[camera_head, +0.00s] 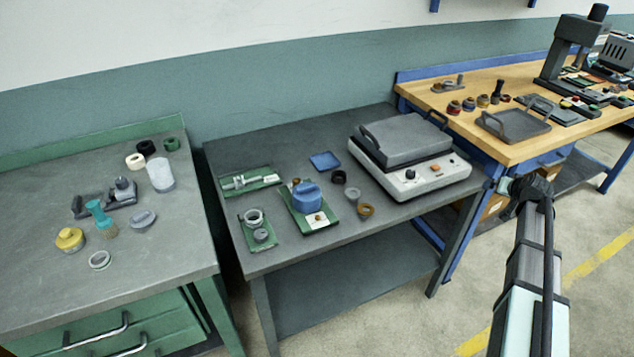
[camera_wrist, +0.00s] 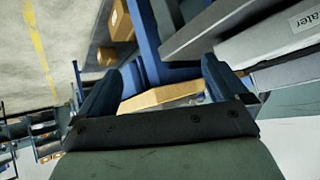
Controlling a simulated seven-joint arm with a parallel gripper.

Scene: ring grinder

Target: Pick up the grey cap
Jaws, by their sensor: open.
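Two grey pieces could be the grey cap, and I cannot tell which is meant. One is a small round grey piece (camera_head: 261,235) at the front of a green plate on the middle table, in front of a grey ring (camera_head: 254,216). The other is a flat grey lid-like piece (camera_head: 143,220) on the left table. My gripper (camera_wrist: 155,82) is open in the wrist view, its two blue fingers wide apart with nothing held. In the head view my arm's end is at the right, beyond the middle table's right edge, far from both pieces. Neither piece is recognisable in the wrist view.
The middle table (camera_head: 300,256) also holds a blue-topped part (camera_head: 306,197) on a green plate, loose rings, a blue tray (camera_head: 325,161) and a heater (camera_head: 408,160). The left table (camera_head: 60,285) holds a translucent cup (camera_head: 160,175) and a yellow part (camera_head: 70,239). A wooden bench (camera_head: 480,89) stands behind my gripper.

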